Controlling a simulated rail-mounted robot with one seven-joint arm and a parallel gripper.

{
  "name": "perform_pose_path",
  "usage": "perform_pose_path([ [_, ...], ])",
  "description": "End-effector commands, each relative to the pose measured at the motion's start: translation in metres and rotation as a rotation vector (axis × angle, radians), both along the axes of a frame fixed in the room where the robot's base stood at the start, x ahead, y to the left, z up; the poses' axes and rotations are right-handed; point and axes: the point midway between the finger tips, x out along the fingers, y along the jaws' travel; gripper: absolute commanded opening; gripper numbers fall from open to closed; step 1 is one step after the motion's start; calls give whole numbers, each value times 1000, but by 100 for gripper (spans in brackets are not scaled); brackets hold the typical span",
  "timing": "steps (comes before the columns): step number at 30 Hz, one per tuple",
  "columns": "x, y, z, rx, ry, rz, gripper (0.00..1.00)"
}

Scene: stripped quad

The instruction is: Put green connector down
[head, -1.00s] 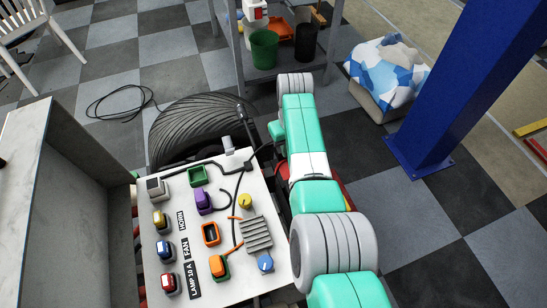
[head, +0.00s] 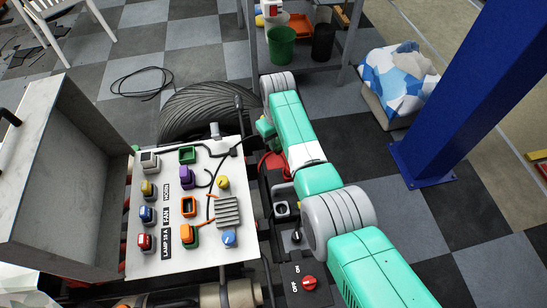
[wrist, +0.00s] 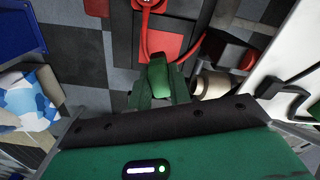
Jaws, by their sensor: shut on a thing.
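My gripper (wrist: 159,92) is shut on the green connector (wrist: 159,74), which sticks out between the fingertips in the wrist view. Below it in that view are a dark surface and a red part; I cannot tell whether it touches anything. In the head view my arm's far end is by the upper right corner of the white panel, and the connector cannot be made out clearly. A green socket frame (head: 188,155) sits near the panel's top, above a purple connector (head: 186,174).
The white panel (head: 150,262) carries switches, an orange socket frame (head: 189,206), an orange connector (head: 189,236) and knobs. A tyre (head: 203,108) lies behind it. A dark box with a red knob (head: 309,283) is right of it. A blue post (head: 465,90) stands right.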

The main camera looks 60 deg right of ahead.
Motion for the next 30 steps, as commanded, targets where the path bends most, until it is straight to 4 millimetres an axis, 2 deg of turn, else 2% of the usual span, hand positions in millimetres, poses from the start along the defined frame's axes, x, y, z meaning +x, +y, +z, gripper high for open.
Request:
perform_pose_path([
  [1,0,0,-13,1,1,0,0],
  [2,0,0,-16,0,0,0,0],
  [8,0,0,-20,-1,-1,0,0],
  [14,0,0,-55,1,1,0,0],
  [25,0,0,-59,0,0,0,0],
  [26,0,0,-58,0,0,0,21],
  [29,0,0,-57,0,0,0,41],
  [30,0,0,-57,0,0,0,41],
])
